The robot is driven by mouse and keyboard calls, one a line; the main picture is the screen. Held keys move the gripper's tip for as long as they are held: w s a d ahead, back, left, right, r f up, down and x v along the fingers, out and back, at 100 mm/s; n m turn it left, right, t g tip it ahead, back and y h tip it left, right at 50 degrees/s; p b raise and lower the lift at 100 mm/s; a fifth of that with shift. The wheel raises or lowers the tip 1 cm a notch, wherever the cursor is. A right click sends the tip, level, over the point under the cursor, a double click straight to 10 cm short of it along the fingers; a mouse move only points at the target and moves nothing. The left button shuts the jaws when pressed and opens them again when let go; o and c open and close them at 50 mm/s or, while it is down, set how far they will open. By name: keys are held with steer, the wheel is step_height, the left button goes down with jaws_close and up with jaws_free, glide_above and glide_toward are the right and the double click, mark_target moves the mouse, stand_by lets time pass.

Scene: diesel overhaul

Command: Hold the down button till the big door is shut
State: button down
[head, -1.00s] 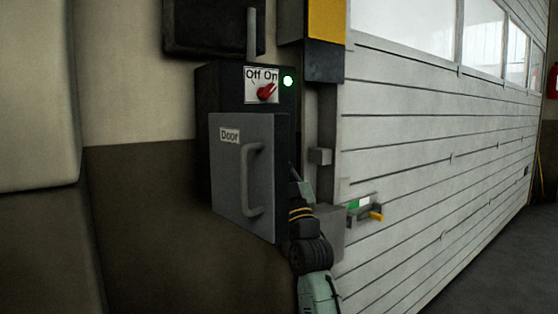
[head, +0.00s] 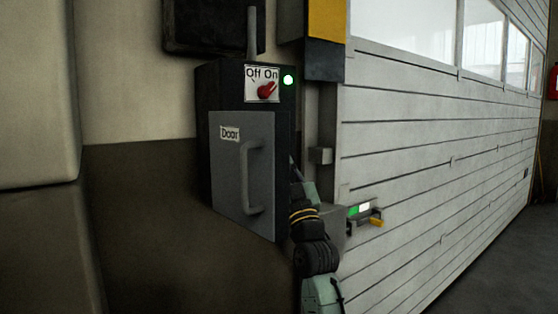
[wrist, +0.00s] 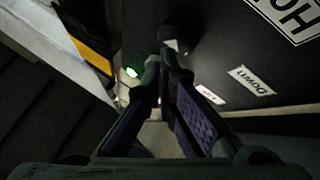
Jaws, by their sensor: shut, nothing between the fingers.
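The big door (head: 430,165), pale with horizontal slats and windows, fills the right of the head view. Its lower left edge is out of frame, and I cannot tell if it meets the floor. The dark control box (head: 285,130) hangs on the wall at its left. In the wrist view, the box's side panel carries a DOWN label (wrist: 251,81). My gripper (wrist: 165,58) is shut and empty, its fingertips at this panel beside a grey round knob or button (wrist: 173,33). The fingers hide part of the panel, so I cannot tell which button they touch.
The box front has a grey cover (head: 232,185) with a handle, a red switch (head: 266,91) turned to On and a lit green lamp (head: 288,80). A yellow and black post (head: 325,45) stands between box and door. Floor shows at lower right.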

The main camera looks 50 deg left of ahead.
steer(key=shift+d, duration=0.3)
steer(key=shift+s+d+b, duration=0.2)
steer(key=shift+d+b, duration=0.45)
steer(key=shift+d, duration=1.85)
